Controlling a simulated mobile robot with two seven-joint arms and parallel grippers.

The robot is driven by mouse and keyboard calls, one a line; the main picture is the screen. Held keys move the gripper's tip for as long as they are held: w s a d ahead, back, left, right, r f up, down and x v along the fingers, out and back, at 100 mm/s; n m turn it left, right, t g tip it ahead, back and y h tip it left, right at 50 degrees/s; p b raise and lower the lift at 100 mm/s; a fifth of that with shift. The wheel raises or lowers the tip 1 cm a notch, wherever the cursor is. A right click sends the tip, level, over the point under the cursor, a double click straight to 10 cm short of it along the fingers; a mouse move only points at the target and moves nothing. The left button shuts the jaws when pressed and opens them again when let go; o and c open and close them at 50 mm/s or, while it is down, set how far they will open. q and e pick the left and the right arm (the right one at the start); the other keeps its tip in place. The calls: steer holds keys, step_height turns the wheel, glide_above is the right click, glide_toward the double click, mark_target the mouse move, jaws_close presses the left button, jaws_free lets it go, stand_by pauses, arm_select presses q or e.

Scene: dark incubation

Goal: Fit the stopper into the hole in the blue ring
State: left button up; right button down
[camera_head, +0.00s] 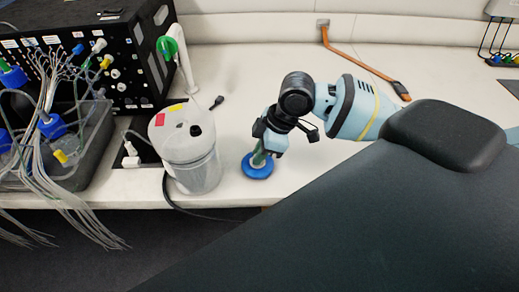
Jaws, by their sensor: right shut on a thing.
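The blue ring (258,172) lies flat on the white bench near its front edge, just right of the grey-white canister. My right gripper (264,150) reaches down over the ring from the right and is shut on the stopper (257,159), a small greenish piece mostly hidden by the fingers. The stopper's lower end is over the ring's middle; I cannot tell whether it is in the hole or just above it. The hole is covered from this angle. My left gripper is not in view.
A canister (190,160) stands close left of the ring. A black box (110,50) and a grey tray (75,160) with tubes and blue-capped bottles fill the left. An orange strap (365,66) lies behind.

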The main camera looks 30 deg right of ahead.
steer(key=shift+f, duration=0.1)
steer(key=c, duration=1.3)
jaws_free()
steer(key=v, duration=0.7)
steer(key=shift+s+d+r, duration=0.1)
steer(key=shift+r, duration=0.3)
